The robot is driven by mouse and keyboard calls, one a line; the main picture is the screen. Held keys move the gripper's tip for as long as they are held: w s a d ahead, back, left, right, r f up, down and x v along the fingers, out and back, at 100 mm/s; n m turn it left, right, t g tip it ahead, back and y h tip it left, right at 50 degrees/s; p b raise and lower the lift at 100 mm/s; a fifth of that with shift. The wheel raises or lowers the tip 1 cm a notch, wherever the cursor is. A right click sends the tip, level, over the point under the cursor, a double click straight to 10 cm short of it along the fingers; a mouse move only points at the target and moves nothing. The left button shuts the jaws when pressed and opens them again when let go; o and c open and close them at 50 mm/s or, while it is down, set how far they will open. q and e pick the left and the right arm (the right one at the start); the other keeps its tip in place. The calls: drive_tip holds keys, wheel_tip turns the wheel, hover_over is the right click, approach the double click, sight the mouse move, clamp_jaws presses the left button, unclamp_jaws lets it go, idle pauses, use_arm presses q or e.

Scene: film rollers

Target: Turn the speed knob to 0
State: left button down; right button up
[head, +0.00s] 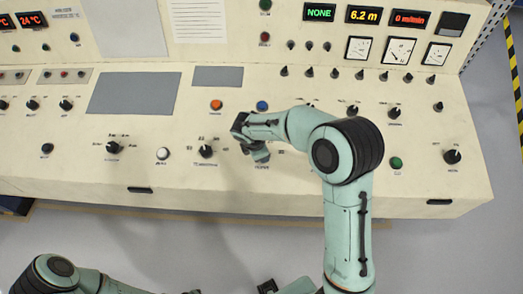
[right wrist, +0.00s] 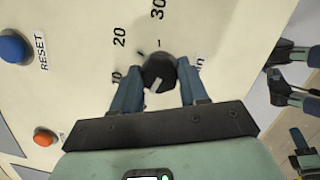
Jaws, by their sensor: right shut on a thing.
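The speed knob (right wrist: 159,72) is a round black knob on the cream panel, beside a scale reading 10, 20 and 30 and a partly covered label ending in "in". Its light mark points down toward the palm, below the 10; any 0 mark is hidden. My right gripper (right wrist: 160,88) is shut on the knob, one finger on each side. In the head view my right gripper (head: 251,142) is over the panel and hides the knob. My left gripper (right wrist: 284,74) shows at the right of the wrist view, its fingers apart and empty. A red display (head: 410,19) reads 0 m/min.
A blue RESET button (right wrist: 14,46) and an orange button (right wrist: 45,137) lie left of the knob in the wrist view. Another black knob (head: 206,151) is just left of my right gripper in the head view. The floor in front of the console is clear.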

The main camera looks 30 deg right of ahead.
drive_tip(key=shift+r+n, duration=0.1)
drive_tip(key=shift+n, duration=0.2)
drive_tip(key=o, duration=1.1)
drive_tip(key=shift+c, duration=0.2)
drive_tip(key=v, duration=1.3)
drive_tip(key=shift+r+p, duration=0.2)
drive_tip(key=shift+p, duration=0.25)
drive_tip(key=shift+s+f, duration=0.1)
